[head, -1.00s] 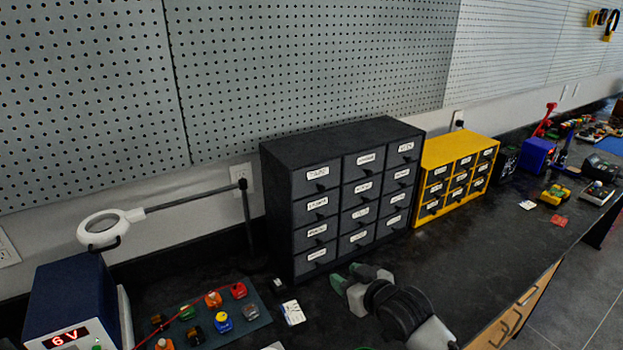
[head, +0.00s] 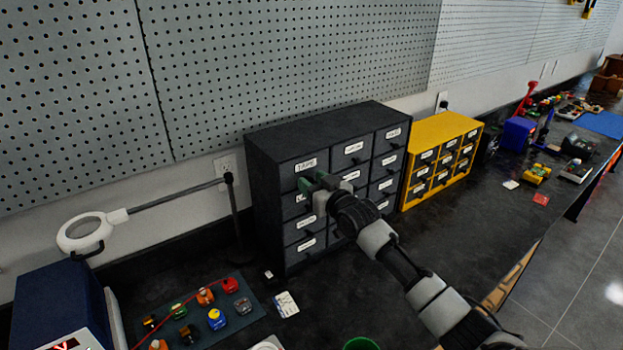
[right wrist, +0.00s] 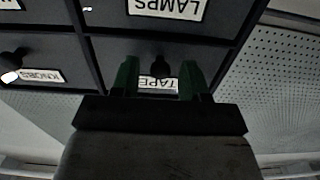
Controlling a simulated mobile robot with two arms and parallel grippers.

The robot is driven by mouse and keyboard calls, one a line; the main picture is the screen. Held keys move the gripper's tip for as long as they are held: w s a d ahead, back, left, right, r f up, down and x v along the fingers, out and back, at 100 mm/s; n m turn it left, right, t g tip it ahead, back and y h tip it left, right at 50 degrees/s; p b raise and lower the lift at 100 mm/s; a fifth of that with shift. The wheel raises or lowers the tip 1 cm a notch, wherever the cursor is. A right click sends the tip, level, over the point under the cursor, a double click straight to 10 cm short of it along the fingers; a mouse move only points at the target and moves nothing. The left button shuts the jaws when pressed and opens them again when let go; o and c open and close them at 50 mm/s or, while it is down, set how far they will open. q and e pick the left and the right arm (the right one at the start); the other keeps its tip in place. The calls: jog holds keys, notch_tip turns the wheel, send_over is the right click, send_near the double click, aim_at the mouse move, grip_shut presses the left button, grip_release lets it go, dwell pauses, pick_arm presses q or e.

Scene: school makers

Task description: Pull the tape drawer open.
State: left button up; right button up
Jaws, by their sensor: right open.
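The dark grey drawer cabinet (head: 262,200) stands on the black bench against the wall. Its tape drawer (head: 290,180) is at the top left and looks flush with its neighbours. In the right wrist view, upside down, the TAPE label (right wrist: 158,84) and the drawer's dark knob (right wrist: 160,69) show between my fingers. My right gripper (head: 312,183) is open at the drawer front, its green fingers (right wrist: 160,75) on either side of the knob. I cannot tell whether they touch it. The gripper partly hides the drawer's lower right. My left gripper is not in view.
A yellow drawer cabinet (head: 427,130) stands to the right. A magnifier lamp (head: 85,231), a blue power supply (head: 62,300) and a mat with coloured parts (head: 238,320) are at left. A green round rim (head: 360,344) is at the front edge.

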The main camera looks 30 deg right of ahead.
jog(key=shift+w, duration=0.25)
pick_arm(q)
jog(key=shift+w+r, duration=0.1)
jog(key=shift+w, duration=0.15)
pick_arm(e)
jog(key=shift+w, duration=0.15)
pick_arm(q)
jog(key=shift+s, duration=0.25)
pick_arm(e)
grip_shut()
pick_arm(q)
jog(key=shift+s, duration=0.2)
